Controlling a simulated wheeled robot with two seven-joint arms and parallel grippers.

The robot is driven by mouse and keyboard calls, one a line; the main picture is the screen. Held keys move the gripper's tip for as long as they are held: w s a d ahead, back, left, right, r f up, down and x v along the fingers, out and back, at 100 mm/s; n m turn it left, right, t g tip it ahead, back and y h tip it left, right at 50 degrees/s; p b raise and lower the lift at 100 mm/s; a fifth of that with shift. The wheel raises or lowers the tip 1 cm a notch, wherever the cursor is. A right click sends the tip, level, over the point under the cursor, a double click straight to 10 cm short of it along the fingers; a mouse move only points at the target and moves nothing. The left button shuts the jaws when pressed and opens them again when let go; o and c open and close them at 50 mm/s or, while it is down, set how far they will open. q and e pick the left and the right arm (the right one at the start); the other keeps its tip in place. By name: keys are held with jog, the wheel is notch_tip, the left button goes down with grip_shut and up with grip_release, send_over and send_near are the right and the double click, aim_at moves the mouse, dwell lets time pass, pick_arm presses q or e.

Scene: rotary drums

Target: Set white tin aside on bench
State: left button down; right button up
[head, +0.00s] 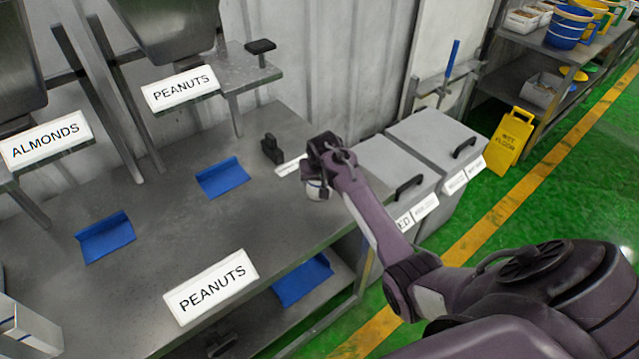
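My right arm reaches in from the right, and its gripper (322,165) is over the right end of the grey bench (165,215). A small whitish rounded thing (317,191), which looks like the white tin, shows just below the gripper and is partly hidden by it. The fingers are hidden by the wrist, so I cannot tell whether they grip it or whether it touches the bench. My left gripper is not in view.
Blue scoop-like trays (222,178) (105,238) lie on the bench. A black clamp-like object (272,149) stands left of the gripper. Grey lidded bins (395,165) are at the right. Bare bench lies between the trays and the PEANUTS sign (211,287).

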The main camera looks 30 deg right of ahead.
jog(key=shift+r, duration=0.1)
jog(key=o, duration=1.2)
jog(key=shift+c, duration=0.2)
jog(key=b+v, duration=0.1)
jog(key=v, duration=1.1)
jog(key=shift+s+a, duration=0.1)
jog(key=shift+a, duration=0.05)
